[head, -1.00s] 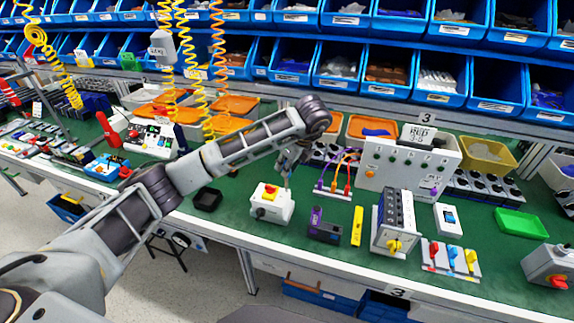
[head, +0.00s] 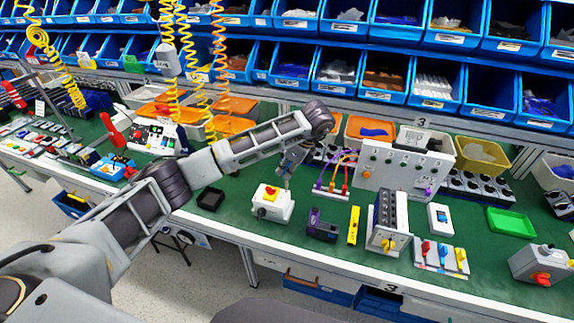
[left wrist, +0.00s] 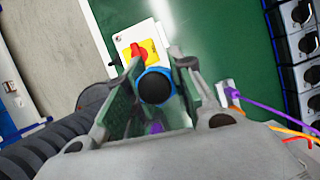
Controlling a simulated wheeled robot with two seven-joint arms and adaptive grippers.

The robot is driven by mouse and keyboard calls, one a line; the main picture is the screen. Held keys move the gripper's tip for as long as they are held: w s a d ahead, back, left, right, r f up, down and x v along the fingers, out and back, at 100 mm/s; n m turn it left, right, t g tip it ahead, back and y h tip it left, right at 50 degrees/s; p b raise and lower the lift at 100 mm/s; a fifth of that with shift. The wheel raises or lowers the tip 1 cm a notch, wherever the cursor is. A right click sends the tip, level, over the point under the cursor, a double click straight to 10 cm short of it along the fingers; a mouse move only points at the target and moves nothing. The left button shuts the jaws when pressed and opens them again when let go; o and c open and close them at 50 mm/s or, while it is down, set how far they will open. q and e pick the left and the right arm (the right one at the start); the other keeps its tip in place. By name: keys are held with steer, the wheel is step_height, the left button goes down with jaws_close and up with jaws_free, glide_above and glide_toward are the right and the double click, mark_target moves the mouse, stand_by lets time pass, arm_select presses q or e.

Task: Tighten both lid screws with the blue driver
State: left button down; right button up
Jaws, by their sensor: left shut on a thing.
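A white switch box (head: 272,207) with a yellow plate and a red rotary handle stands near the front of the green bench. It also shows in the left wrist view (left wrist: 142,48), at the top. My left gripper (head: 288,170) is above the back right of the box, pointing down. In the left wrist view it is shut on the blue driver (left wrist: 155,86), seen end-on as a dark round cap with a blue ring. The driver's tip and the lid screws cannot be made out. My right gripper is not in view.
A purple-and-black device (head: 322,226) and a yellow bar (head: 353,225) lie right of the box. A grey panel (head: 402,169) with purple, orange and red cables stands behind. A black tray (head: 210,199) lies left. Green bench surface is bare around the box.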

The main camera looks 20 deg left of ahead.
arm_select(q)
steer(key=shift+r+n+p, duration=0.15)
steer(key=shift+n+p, duration=0.25)
steer(key=shift+p, duration=0.05)
steer(key=shift+n+g+p, duration=0.5)
steer(key=shift+n+p, duration=0.65)
steer(key=shift+n, duration=0.05)
steer(key=shift+n+g, duration=0.3)
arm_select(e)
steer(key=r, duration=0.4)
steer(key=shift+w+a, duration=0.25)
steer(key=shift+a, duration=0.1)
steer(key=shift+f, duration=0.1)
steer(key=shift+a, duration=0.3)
arm_select(q)
steer(key=shift+f, duration=0.2)
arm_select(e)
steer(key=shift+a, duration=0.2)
